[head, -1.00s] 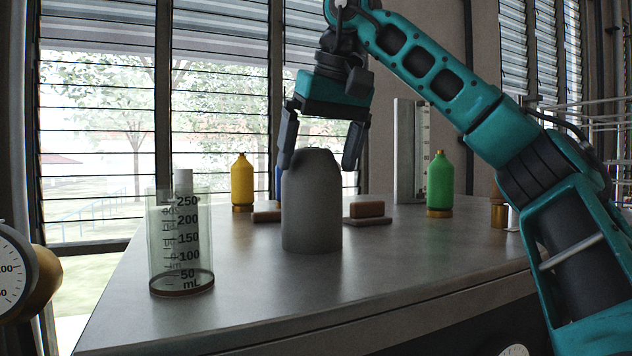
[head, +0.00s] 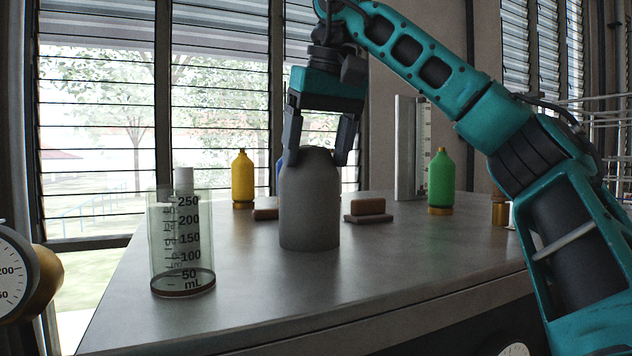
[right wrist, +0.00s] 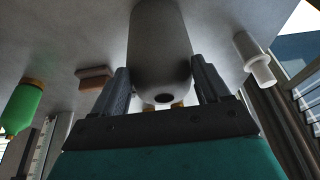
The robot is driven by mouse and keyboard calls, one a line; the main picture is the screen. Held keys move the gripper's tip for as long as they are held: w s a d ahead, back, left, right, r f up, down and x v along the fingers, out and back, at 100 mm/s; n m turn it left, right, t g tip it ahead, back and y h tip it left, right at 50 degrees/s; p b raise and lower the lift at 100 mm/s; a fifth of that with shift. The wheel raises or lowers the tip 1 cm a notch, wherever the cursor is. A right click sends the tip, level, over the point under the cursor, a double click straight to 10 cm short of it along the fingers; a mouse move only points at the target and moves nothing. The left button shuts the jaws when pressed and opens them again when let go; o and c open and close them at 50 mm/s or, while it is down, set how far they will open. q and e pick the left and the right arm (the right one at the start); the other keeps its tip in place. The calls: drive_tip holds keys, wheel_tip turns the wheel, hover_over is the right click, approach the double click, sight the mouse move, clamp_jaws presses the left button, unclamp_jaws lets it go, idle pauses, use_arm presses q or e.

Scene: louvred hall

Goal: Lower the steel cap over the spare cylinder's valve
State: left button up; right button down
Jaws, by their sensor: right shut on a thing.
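The steel cap, a grey domed cylinder (head: 310,210), stands upright in the middle of the head view. It also shows in the right wrist view (right wrist: 160,50), with a dark round hole in its top. My right gripper (head: 318,158) comes down from above and is shut on the cap's upper part, one finger on each side. The right wrist view shows its fingers (right wrist: 165,88) on both sides of the cap. I cannot tell whether the cap's lower edge touches the table. I cannot make out which object is the spare cylinder, and no valve shows clearly. My left gripper is out of view.
A clear measuring cylinder (head: 181,245) stands on the table (head: 400,270) at the left, with a white post (head: 184,181) behind. Further back are a yellow bottle (head: 242,180), a mostly hidden blue object, brown blocks (head: 368,212) and a green bottle (head: 441,180). The front right tabletop is clear.

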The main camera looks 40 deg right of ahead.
drive_tip(key=shift+w+d+f+g, duration=0.15)
drive_tip(key=shift+f, duration=0.45)
drive_tip(key=shift+w+d+f+g, duration=0.1)
drive_tip(key=shift+w+f+g, duration=0.05)
drive_tip(key=shift+f, duration=0.45)
drive_tip(key=shift+c, duration=1.8)
unclamp_jaws()
drive_tip(key=o, duration=0.3)
drive_tip(key=shift+w+a, duration=0.15)
drive_tip(key=shift+a, duration=0.05)
drive_tip(key=shift+o, duration=0.3)
drive_tip(key=shift+d, duration=0.1)
drive_tip(key=v, duration=0.5)
drive_tip(key=shift+w+d+r, duration=0.1)
drive_tip(key=shift+w+d, duration=0.25)
drive_tip(key=shift+w, duration=0.1)
drive_tip(key=s+a+v, duration=0.1)
drive_tip(key=v, duration=0.9)
drive_tip(key=shift+s, duration=0.3)
